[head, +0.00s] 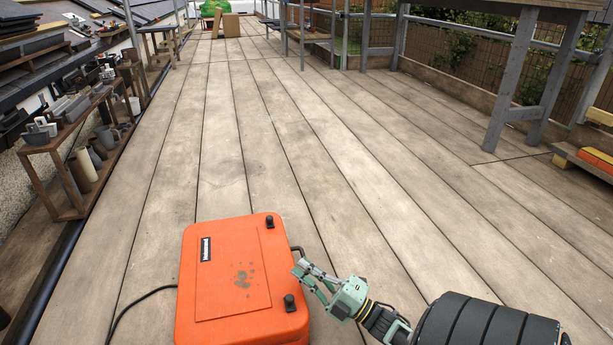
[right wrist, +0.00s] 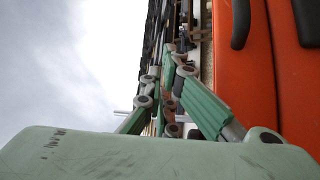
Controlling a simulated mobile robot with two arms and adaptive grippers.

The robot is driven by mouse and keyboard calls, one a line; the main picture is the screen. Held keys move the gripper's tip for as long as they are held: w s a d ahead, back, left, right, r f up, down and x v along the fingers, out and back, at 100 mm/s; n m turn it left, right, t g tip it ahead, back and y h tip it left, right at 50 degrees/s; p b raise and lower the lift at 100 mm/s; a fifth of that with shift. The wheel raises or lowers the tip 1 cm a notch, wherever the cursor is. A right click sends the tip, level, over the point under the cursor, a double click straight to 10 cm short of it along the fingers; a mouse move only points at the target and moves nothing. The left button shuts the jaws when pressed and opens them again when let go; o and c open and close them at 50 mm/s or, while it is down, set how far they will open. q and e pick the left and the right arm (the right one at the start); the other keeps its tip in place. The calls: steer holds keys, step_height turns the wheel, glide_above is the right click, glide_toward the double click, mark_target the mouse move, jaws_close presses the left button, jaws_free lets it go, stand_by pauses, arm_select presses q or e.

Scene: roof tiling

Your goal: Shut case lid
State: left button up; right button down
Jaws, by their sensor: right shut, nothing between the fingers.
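The orange case (head: 238,275) lies flat on the plank deck at the bottom centre of the head view. Its lid faces up, with a dark label, dark smudges and two black latches along the right edge. The lid looks down flat, or nearly so. My right gripper (head: 301,272) is shut and empty, close beside the case's right side near its black handle. In the right wrist view the gripper (right wrist: 178,65) points along the orange case (right wrist: 256,80), whose dark seam and handle show. Whether the fingers touch the case is unclear. My left gripper is not in view.
A black cable (head: 135,308) runs from the case's left side. A wooden rack (head: 75,165) with pots and grey parts stands at the left. Grey trestles (head: 510,75) stand at the right, near orange and yellow pieces (head: 598,158).

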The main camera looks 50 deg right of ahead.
steer(key=shift+s+d+f+b, duration=0.1)
steer(key=shift+f+b, duration=0.05)
steer(key=shift+f, duration=0.4)
steer(key=shift+s+d+f+b, duration=0.1)
steer(key=shift+f+b, duration=0.05)
steer(key=shift+f, duration=0.35)
steer(key=v, duration=1.2)
